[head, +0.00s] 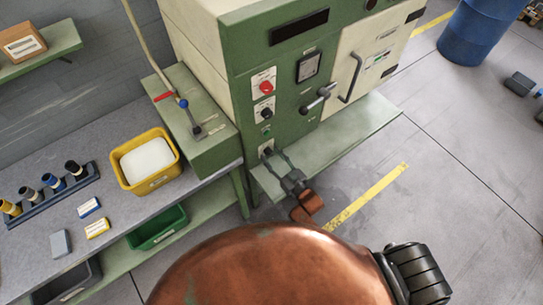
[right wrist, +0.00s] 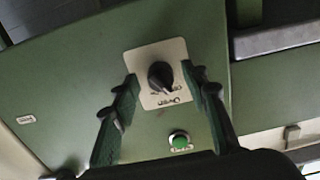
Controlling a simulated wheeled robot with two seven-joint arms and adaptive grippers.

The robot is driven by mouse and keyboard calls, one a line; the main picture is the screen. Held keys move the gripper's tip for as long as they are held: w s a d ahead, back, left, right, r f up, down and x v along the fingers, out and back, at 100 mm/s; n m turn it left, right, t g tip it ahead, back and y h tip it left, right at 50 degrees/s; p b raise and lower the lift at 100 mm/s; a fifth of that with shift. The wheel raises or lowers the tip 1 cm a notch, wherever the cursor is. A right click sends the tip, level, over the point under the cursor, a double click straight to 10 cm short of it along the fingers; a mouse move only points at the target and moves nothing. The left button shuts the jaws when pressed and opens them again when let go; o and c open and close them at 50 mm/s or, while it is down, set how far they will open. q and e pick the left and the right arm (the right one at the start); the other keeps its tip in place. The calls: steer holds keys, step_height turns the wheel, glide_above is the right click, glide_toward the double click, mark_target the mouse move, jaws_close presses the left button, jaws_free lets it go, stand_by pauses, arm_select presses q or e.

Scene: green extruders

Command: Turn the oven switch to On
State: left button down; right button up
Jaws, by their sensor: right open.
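The oven switch is a black knob (right wrist: 161,76) on a pale plate lettered Oven, which appears upside down in the right wrist view. Its pointer is toward the lower right there. In the head view, the switch plate (head: 266,147) is low on the green machine front, partly hidden by my gripper. My right gripper (head: 277,159) is open in front of it. In the right wrist view, the fingers of my right gripper (right wrist: 160,82) stand on either side of the knob, with gaps showing; I see no grip on it. My left gripper is not in view.
A green button (right wrist: 180,141) is beside the switch plate. Higher up are a red switch (head: 265,87) and another black switch (head: 264,113). A lever handle (head: 319,97) sticks out to the right. A green ledge (head: 340,135) runs below the oven door.

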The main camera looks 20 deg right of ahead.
steer(key=shift+w, duration=0.1)
steer(key=shift+c, duration=0.5)
jaws_close()
